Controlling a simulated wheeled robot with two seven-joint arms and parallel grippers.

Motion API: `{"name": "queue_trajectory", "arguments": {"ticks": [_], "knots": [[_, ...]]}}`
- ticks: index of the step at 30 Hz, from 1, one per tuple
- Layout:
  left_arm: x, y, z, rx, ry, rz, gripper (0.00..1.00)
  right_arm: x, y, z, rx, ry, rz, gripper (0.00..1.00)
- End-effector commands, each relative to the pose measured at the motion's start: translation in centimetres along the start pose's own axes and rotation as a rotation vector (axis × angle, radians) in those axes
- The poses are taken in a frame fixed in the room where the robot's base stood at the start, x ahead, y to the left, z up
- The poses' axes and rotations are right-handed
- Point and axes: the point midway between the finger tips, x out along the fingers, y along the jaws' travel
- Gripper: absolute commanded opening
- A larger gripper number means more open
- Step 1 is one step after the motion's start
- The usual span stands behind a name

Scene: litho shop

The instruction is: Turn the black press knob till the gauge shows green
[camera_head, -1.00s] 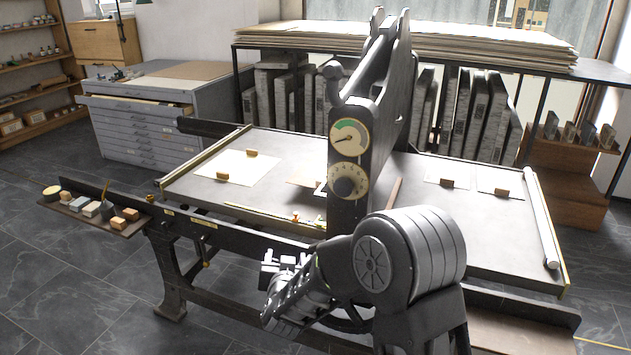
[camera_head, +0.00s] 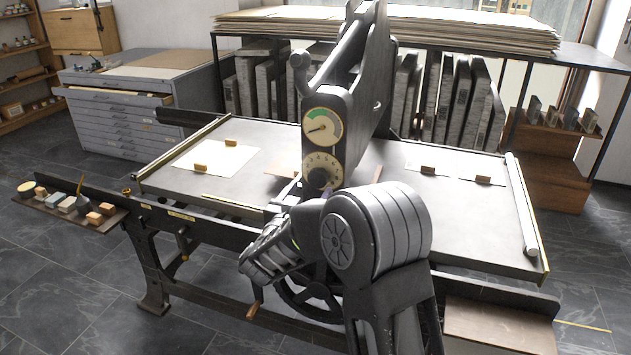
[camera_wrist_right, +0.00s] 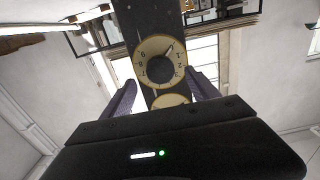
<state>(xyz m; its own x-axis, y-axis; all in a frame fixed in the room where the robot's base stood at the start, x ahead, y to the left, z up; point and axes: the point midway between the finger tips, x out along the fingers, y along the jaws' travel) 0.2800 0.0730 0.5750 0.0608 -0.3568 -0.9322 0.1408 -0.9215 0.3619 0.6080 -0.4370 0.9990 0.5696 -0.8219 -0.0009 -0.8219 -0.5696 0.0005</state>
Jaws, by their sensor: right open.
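The black press knob (camera_head: 318,179) sits on a cream numbered dial low on the dark press column. The gauge (camera_head: 322,127) is above it; its needle points left, on the pale part, off the green arc. My right gripper (camera_head: 325,194) is just in front of and below the knob, mostly hidden by my arm. In the right wrist view, the open fingers of my right gripper (camera_wrist_right: 160,80) stand either side of the knob (camera_wrist_right: 160,69), apart from it. Part of the gauge (camera_wrist_right: 169,101) shows between the fingers. My left gripper is out of view.
The press bed (camera_head: 440,225) spreads both sides of the column, with paper sheets and small wooden blocks on it. A side tray (camera_head: 62,216) with small blocks sticks out at left. A spoked wheel (camera_head: 310,295) is below the bed, partly behind my arm.

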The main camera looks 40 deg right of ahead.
Motion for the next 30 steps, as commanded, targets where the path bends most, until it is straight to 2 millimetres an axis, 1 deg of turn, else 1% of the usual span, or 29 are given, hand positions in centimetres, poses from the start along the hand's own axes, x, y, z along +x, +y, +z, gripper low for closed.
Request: {"name": "queue_trajectory", "arguments": {"ticks": [3, 6, 9, 13, 20, 30], "knots": [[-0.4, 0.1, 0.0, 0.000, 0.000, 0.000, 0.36, 2.0, 0.1, -0.1, -0.001, 0.002, 0.003, 0.69], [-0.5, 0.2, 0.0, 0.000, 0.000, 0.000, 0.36, 3.5, 0.1, -0.1, 0.000, 0.001, 0.002, 0.69], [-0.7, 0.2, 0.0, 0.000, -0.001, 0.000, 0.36, 4.6, 0.0, -0.1, 0.000, 0.001, 0.000, 0.69], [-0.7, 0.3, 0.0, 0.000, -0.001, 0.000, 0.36, 5.2, 0.0, 0.0, 0.001, 0.000, 0.000, 0.69], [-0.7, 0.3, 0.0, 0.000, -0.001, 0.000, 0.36, 5.3, 0.0, 0.0, 0.001, 0.000, -0.001, 0.69], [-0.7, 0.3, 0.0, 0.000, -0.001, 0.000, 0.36, 5.2, 0.0, 0.0, 0.001, 0.001, -0.001, 0.42]]}}
